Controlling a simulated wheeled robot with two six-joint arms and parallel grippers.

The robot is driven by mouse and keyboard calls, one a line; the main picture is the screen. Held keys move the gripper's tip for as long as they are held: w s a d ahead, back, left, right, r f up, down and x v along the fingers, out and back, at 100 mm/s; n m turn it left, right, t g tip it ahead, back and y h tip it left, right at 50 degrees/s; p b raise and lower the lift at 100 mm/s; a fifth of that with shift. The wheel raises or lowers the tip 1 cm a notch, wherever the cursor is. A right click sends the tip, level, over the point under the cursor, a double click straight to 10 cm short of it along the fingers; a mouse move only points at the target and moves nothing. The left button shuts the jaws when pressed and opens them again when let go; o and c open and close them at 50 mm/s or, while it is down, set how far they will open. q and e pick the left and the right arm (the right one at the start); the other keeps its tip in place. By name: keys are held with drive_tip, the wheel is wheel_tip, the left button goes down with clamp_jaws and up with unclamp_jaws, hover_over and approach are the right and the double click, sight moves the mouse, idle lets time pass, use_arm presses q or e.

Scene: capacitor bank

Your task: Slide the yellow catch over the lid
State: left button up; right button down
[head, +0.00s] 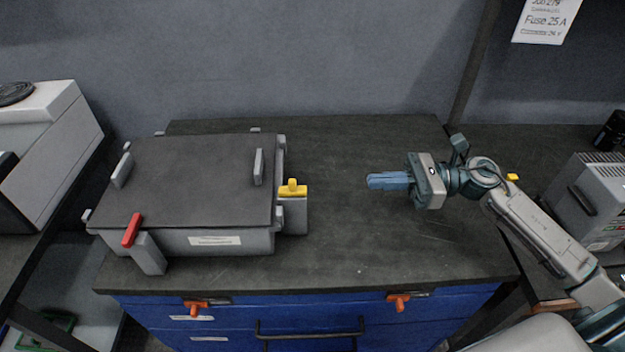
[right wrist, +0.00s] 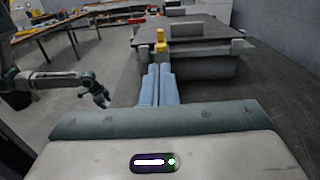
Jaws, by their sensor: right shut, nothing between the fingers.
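The yellow catch (head: 292,188) sits on top of a grey bracket at the right side of the grey box (head: 246,241). It stands beside the edge of the dark flat lid (head: 200,175), which is down on the box. In the right wrist view the yellow catch (right wrist: 160,42) is straight beyond the fingertips, with a gap. My right gripper (head: 370,181) is shut and empty, to the right of the catch, its blue fingers pointing left at it. My left gripper (right wrist: 100,97) shows small in the right wrist view; its jaws are too small to read.
A red catch (head: 132,230) is at the box's front left. Grey upright tabs stand along the lid's sides. The dark bench top (head: 340,235) is clear between box and right gripper. Blue drawers (head: 330,320) with orange latches are below. A grey unit (head: 590,200) is far right.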

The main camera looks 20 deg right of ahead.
drive_tip(key=p, duration=0.4)
approach(298, 189)
drive_tip(key=w+a+r, duration=0.2)
drive_tip(key=a, duration=0.4)
use_arm(q)
drive_tip(key=s+a+f, duration=0.1)
drive_tip(key=s+f, duration=0.4)
drive_tip(key=f, duration=0.6)
drive_tip(key=shift+g, duration=0.4)
use_arm(e)
drive_tip(key=shift+a+f, duration=0.2)
drive_tip(key=shift+a, duration=0.25)
use_arm(q)
drive_tip(key=shift+s+a+f, duration=0.1)
use_arm(e)
drive_tip(key=b+x, duration=0.1)
drive_tip(key=x, duration=0.2)
drive_tip(key=shift+b, duration=0.4)
use_arm(q)
drive_tip(key=w+r, duration=0.1)
drive_tip(key=r, duration=0.2)
drive_tip(key=w+r, duration=0.1)
drive_tip(key=shift+w+a+r, duration=0.25)
drive_tip(key=shift+w+a, duration=0.1)
drive_tip(key=shift+a, duration=0.05)
